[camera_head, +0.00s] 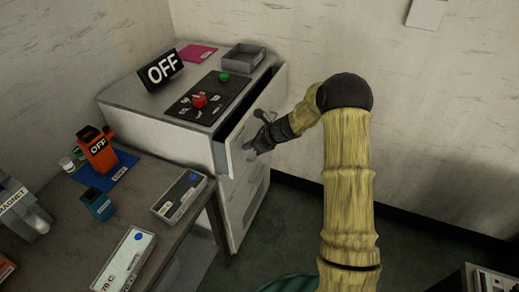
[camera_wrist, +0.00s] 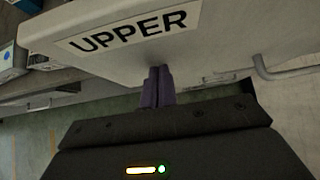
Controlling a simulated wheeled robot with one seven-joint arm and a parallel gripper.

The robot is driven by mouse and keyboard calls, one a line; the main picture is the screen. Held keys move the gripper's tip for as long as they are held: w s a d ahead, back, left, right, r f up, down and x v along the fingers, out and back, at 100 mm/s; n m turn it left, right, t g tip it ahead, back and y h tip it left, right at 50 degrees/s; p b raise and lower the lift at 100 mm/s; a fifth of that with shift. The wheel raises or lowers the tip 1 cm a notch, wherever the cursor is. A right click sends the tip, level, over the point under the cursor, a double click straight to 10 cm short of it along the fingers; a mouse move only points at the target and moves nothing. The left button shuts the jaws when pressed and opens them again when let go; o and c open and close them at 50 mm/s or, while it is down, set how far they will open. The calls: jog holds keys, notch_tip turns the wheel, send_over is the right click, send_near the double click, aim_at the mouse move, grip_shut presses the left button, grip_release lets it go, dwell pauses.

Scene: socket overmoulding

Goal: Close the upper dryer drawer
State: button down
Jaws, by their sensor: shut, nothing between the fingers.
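The dryer (camera_head: 165,125) is a pale cabinet with a dark top panel. Its upper drawer (camera_head: 275,92) stands partly open, with a dark gap between the drawer front and the cabinet body. In the wrist view the drawer front (camera_wrist: 225,40) carries an "UPPER" label (camera_wrist: 125,30), and a bar handle (camera_wrist: 275,74) shows at the right. My gripper (camera_head: 250,146) is at the outer face of the drawer front, near its left end. Its purple fingers (camera_wrist: 158,75) are shut together and empty, with the tips at or very near the drawer front; contact is not certain.
A red button (camera_head: 199,100), a green button (camera_head: 224,77), an OFF sign (camera_head: 162,69) and a grey tray (camera_head: 244,57) are on the dryer top. A workbench (camera_head: 150,205) with several devices stands at the left.

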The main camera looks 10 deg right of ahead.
jog(key=w+a, duration=0.1)
jog(key=a, duration=0.1)
jog(key=w+a, duration=0.1)
jog(key=a, duration=0.1)
jog(key=shift+w+a+p, duration=0.2)
jog(key=shift+p, duration=0.1)
jog(key=shift+w+a+r, duration=0.1)
jog(key=shift+w+a, duration=0.3)
jog(key=shift+w, duration=0.05)
jog(key=b, duration=0.2)
send_near(241, 139)
notch_tip(241, 139, down, 2)
jog(key=d, duration=0.1)
jog(key=shift+d, duration=0.2)
jog(key=shift+w, duration=0.1)
